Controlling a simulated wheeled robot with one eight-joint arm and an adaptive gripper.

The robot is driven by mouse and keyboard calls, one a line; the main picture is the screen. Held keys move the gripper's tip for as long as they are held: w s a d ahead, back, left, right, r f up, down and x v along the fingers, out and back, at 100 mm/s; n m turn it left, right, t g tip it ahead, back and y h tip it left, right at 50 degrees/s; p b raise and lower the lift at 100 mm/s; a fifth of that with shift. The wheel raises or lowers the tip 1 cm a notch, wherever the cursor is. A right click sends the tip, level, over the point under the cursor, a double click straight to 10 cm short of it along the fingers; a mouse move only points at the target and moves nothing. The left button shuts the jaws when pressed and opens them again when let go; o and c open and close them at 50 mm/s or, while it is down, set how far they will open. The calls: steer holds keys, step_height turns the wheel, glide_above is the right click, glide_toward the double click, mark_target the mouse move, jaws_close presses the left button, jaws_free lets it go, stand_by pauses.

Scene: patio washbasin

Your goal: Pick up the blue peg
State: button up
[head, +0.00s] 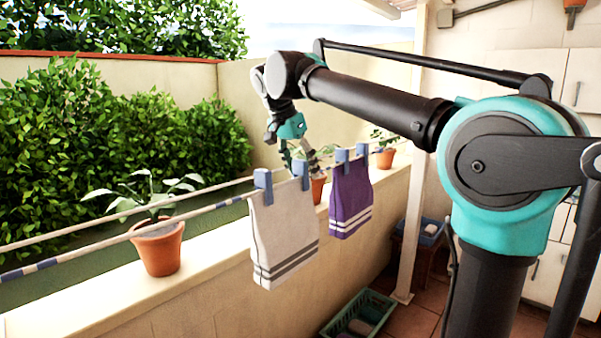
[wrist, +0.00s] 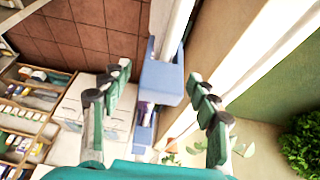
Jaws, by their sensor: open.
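Several blue pegs clip two cloths to the line in the head view: one pair on the white towel (head: 284,235), at its left peg (head: 263,184) and right peg (head: 300,171), and one pair on the purple towel (head: 350,200), including its left peg (head: 342,158). My gripper (head: 299,158) is open, pointing down just above the white towel's right peg. In the wrist view, a large blue peg (wrist: 162,84) lies between the spread fingers of my gripper (wrist: 159,76), with space on both sides. Whether its height matches the fingertips I cannot tell. Smaller blue pegs (wrist: 142,138) show beyond.
Two ropes (head: 120,237) run along the wall ledge (head: 205,282). Potted plants (head: 157,247) stand on the ledge behind the line. A green basket (head: 357,318) sits on the floor below. Shelves (wrist: 30,105) appear left in the wrist view.

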steer(key=shift+x, duration=1.15)
steer(key=c, duration=1)
steer(key=shift+o, duration=0.2)
